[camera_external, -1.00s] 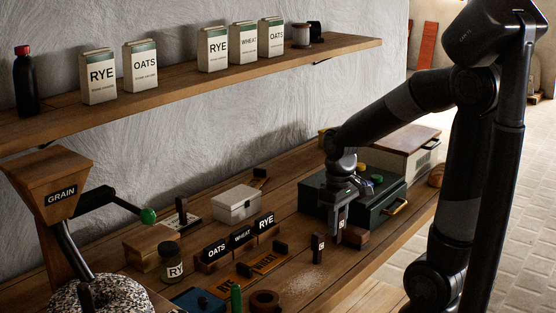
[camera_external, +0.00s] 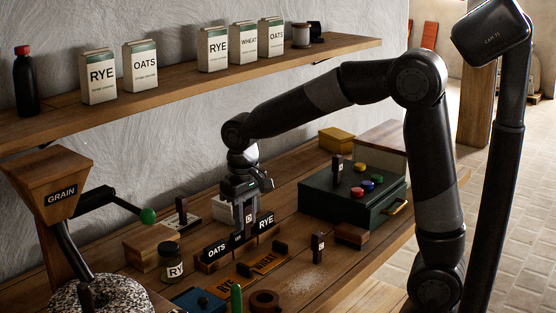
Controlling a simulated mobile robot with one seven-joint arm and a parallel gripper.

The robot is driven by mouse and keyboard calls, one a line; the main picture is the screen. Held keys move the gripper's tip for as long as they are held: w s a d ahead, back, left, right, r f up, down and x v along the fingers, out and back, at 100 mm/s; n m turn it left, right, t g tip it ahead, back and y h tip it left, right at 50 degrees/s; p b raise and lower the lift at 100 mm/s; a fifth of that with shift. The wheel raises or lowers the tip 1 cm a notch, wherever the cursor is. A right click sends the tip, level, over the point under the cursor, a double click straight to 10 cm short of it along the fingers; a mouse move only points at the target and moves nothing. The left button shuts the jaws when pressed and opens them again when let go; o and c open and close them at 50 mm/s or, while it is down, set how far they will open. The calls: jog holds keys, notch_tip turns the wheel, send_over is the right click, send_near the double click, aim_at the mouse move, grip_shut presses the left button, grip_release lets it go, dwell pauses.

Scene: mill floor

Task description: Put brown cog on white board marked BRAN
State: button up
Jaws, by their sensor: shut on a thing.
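My gripper (camera_external: 246,229) points down over the middle of the bench, just above or behind the OATS, WHEAT and RYE sign block. It is shut on a small dark piece with a white mark (camera_external: 249,218), mostly hidden by the fingers; I cannot tell whether this is the brown cog. A brown round piece with a hole (camera_external: 264,300) lies at the front of the bench. A white board (camera_external: 197,211) lies at the back left with a dark upright block (camera_external: 182,211) at it. No BRAN lettering is readable.
The sign block (camera_external: 210,262) stands close below my gripper. A white box (camera_external: 226,207) is partly hidden behind it. A glass jar (camera_external: 169,262) and wooden box (camera_external: 145,249) stand left. A green case (camera_external: 325,202) with coloured knobs is right. A dark marked block (camera_external: 318,248) stands in front.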

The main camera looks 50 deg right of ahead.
jog(key=w+a+f, duration=0.1)
jog(key=w+a, duration=0.1)
jog(key=a, duration=2.2)
jog(key=w, duration=1.9)
notch_tip(320, 180, down, 11)
jog(key=shift+f, duration=0.15)
jog(key=shift+w+f, duration=0.15)
